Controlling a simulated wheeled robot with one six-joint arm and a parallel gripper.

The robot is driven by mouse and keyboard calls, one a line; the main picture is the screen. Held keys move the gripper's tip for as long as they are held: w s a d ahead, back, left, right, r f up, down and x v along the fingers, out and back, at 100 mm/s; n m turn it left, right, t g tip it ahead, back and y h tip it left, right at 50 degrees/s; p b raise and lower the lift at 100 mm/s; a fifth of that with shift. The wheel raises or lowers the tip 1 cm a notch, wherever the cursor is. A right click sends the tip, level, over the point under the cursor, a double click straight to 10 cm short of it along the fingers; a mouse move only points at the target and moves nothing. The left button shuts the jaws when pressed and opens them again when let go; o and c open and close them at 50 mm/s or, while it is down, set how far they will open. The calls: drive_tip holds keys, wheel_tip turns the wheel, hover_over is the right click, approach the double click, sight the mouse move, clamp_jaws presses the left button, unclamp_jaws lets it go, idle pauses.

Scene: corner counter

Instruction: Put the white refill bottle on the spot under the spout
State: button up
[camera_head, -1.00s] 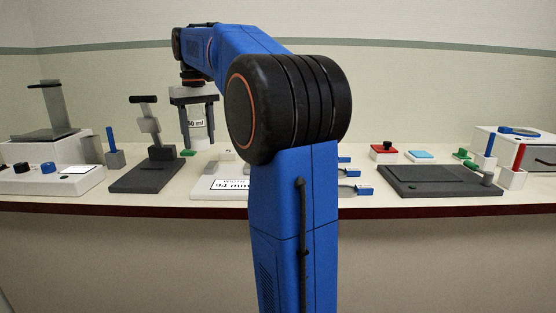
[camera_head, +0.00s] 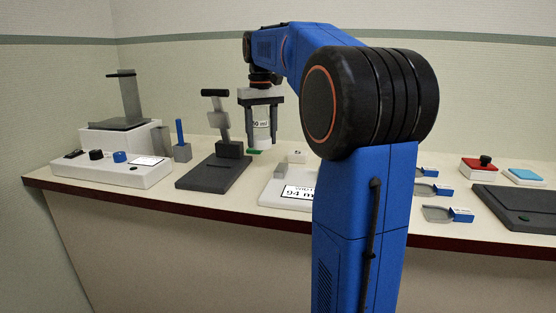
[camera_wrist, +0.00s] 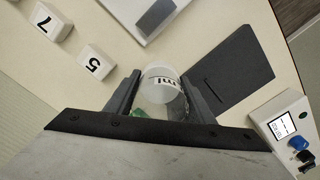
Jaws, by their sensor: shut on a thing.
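The whitish refill bottle (camera_head: 261,135), with a "50 ml" label, is upright between the fingers of my gripper (camera_head: 260,122). My gripper is shut on it. In the wrist view the bottle (camera_wrist: 158,92) sits between the two dark fingers (camera_wrist: 160,98), its "ml" print showing. In the head view it shows just right of a dark grey stand (camera_head: 215,172) with a post and a black-tipped bar (camera_head: 214,93). I cannot tell which part is the spout, and no marked spot under one can be made out. Whether the bottle touches the counter is unclear.
A white panel with knobs (camera_head: 113,173) and a raised grey platform (camera_head: 119,125) stand at the left. A blue-handled holder (camera_head: 181,150) is beside them. A white display plate (camera_head: 281,192) is in front. Numbered blocks (camera_wrist: 95,63) lie near the bottle. My arm hides the middle counter.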

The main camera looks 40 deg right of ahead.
sight(262, 169)
drive_tip(key=shift+f, duration=3.6)
drive_tip(key=shift+f, duration=0.1)
drive_tip(key=o, duration=1.1)
